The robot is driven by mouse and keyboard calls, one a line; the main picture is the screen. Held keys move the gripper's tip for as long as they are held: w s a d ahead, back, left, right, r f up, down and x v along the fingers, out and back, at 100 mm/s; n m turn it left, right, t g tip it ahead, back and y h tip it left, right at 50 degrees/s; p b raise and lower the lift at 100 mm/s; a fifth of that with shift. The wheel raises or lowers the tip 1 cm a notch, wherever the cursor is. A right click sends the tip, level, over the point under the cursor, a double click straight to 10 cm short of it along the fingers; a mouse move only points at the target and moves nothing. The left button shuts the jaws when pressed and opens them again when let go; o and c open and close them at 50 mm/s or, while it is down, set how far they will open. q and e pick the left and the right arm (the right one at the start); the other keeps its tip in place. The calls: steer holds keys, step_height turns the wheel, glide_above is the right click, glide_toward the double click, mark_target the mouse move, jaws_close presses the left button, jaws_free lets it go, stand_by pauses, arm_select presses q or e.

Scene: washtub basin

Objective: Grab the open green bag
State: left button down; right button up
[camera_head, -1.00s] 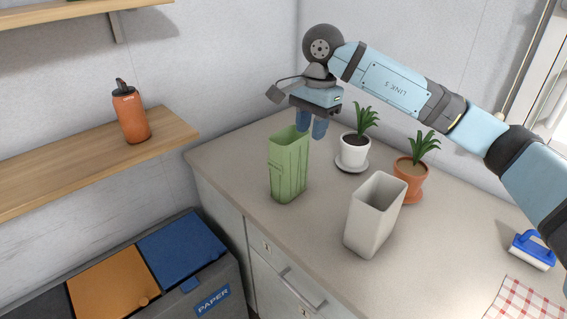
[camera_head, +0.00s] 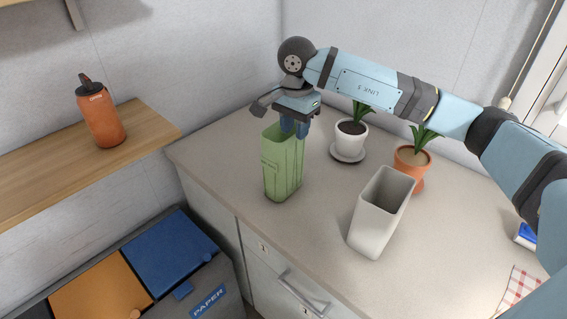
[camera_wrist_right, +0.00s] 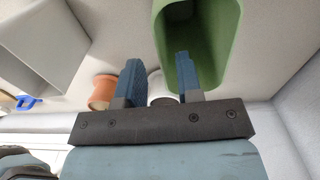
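The open green bag (camera_head: 283,172) stands upright on the counter, its opening facing up. It also shows in the wrist view (camera_wrist_right: 228,45), where I look toward its opening. My right gripper (camera_head: 295,128) is at the bag's top edge on its far right side, fingers pointing down. In the wrist view the right gripper (camera_wrist_right: 159,68) has its fingers well apart. One finger overlaps the bag's opening and the other lies outside its rim. Whether either finger touches the bag I cannot tell. My left gripper is not in view.
A white bin (camera_head: 377,220) stands right of the bag. A plant in a white pot (camera_head: 350,140) and one in a terracotta pot (camera_head: 410,165) stand behind. An orange bottle (camera_head: 101,118) is on a wooden shelf (camera_head: 60,165). Sorting bins (camera_head: 205,270) stand lower left.

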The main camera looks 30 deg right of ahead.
mark_target(284, 161)
steer(key=shift+w+d+f+p, duration=0.1)
steer(key=shift+f+p, duration=0.45)
steer(key=shift+f, duration=2.1)
jaws_close()
